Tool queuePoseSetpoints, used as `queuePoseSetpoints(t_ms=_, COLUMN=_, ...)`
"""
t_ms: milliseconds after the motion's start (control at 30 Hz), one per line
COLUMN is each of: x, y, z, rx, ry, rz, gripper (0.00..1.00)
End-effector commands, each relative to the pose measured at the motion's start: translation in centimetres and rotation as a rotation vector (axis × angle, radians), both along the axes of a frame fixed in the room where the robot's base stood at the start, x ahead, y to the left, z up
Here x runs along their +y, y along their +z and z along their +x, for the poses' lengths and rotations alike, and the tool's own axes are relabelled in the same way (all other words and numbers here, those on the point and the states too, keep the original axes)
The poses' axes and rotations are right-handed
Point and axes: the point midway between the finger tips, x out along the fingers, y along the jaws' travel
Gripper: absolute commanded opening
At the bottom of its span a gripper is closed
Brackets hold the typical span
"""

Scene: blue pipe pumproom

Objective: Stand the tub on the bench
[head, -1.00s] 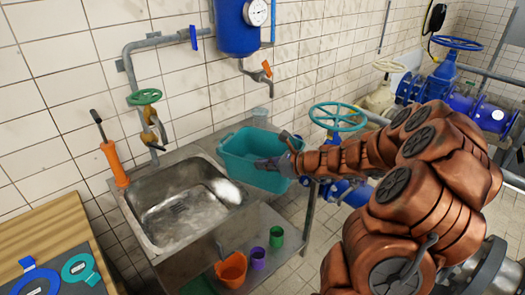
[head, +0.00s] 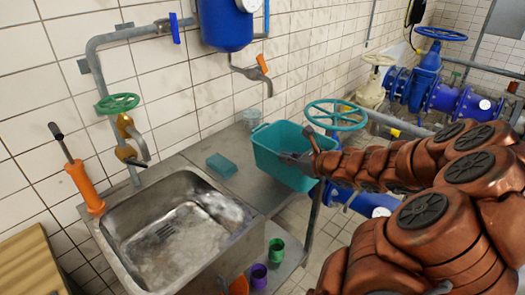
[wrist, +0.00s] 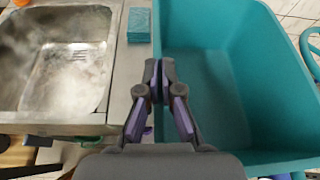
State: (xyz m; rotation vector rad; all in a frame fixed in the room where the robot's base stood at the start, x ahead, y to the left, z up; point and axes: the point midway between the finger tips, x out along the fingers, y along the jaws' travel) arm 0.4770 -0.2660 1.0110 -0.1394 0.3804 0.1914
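The tub (head: 283,158) is a teal open rectangular box, upright at the right end of the metal bench (head: 243,190), beside the sink. I cannot tell whether its base rests on the bench or hangs just above it. My gripper (head: 290,156) reaches in from the right across the tub's open top. In the wrist view, my gripper (wrist: 159,72) has its fingertips close together on the left rim of the tub (wrist: 215,80), pinching the wall. The inside of the tub looks empty. The contact is partly hidden by the fingers.
The steel sink (head: 180,225) is left of the tub. A teal block (head: 221,166) lies between them, and a clear cup (head: 252,117) stands behind. Green (head: 276,250) and purple (head: 259,276) cups are below. A teal valve wheel (head: 336,115) is close to my arm.

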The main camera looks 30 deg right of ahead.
Motion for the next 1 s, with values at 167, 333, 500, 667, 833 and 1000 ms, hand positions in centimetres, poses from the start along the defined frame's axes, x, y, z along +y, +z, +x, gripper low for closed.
queuePoseSetpoints(t_ms=167, x=0.2, y=0.1, z=2.4, rx=-0.005, ry=0.006, rz=0.002, gripper=0.00)
queuePoseSetpoints(t_ms=333, x=-0.1, y=-0.1, z=4.5, rx=-0.004, ry=0.002, rz=-0.001, gripper=0.00)
queuePoseSetpoints(t_ms=500, x=0.0, y=-0.5, z=6.7, rx=-0.001, ry=0.002, rz=0.001, gripper=0.00)
queuePoseSetpoints(t_ms=667, x=-0.1, y=-0.5, z=8.9, rx=-0.002, ry=0.001, rz=0.000, gripper=0.00)
queuePoseSetpoints(t_ms=833, x=-0.1, y=-0.9, z=11.1, rx=-0.001, ry=0.001, rz=0.000, gripper=0.00)
queuePoseSetpoints(t_ms=1000, x=-0.3, y=-1.0, z=12.5, rx=-0.002, ry=0.000, rz=-0.001, gripper=0.00)
